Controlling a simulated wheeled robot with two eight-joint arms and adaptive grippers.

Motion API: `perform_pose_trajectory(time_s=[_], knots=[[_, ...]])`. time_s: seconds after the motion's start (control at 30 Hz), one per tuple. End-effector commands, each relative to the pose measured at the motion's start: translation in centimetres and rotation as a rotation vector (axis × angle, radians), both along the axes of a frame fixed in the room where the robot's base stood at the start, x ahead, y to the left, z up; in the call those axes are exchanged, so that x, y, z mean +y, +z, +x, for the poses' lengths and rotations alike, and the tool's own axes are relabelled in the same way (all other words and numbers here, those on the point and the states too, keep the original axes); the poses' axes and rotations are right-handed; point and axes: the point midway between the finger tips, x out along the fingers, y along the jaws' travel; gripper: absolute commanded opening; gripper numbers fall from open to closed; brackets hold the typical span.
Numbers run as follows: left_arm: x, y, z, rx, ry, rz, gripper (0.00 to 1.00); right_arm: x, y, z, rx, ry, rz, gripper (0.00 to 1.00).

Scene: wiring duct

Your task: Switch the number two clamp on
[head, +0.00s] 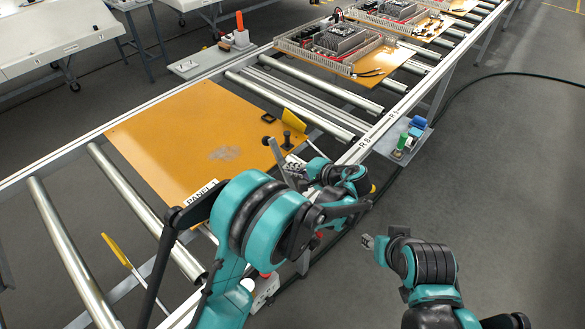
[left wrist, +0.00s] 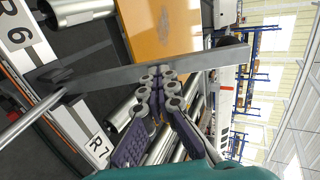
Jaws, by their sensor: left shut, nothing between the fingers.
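A clamp with a yellow handle (head: 293,121) and a black upright post (head: 287,140) stands at the right edge of the orange panel (head: 165,130). No number can be read on it. A second yellow handle (head: 116,250) is at the panel's near left. My left gripper (head: 290,163) is close to the first clamp, its fingers shut and empty. In the left wrist view its fingertips (left wrist: 160,76) are at a grey bar (left wrist: 110,79); I cannot tell if they touch. My right gripper (head: 370,242) hangs apart over the floor, its fingers too small to judge.
The panel lies on a roller conveyor with steel rollers (head: 70,245). Assembled panels with ducts (head: 330,50) stand farther along. A small side shelf (head: 405,145) holds green and blue items. A box with a red button (head: 264,288) is below my left arm.

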Motion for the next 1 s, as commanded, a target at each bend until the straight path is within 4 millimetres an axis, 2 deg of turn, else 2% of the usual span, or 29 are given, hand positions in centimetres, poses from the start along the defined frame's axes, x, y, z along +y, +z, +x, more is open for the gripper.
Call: perform_pose_trajectory(time_s=[0.37,0.57,1.0], knots=[[1.1,-0.1,0.8,0.052,0.003,-0.068,0.0,0.0,0.9,0.0,0.0,0.0,0.0,0.4],[2.7,-0.7,1.9,0.134,0.007,-0.175,0.0,0.0,2.0,0.0,0.0,0.0,0.0,0.4],[6.5,-4.6,4.9,0.391,0.006,-0.506,0.0,0.0,3.0,0.0,0.0,0.0,0.0,0.4]])
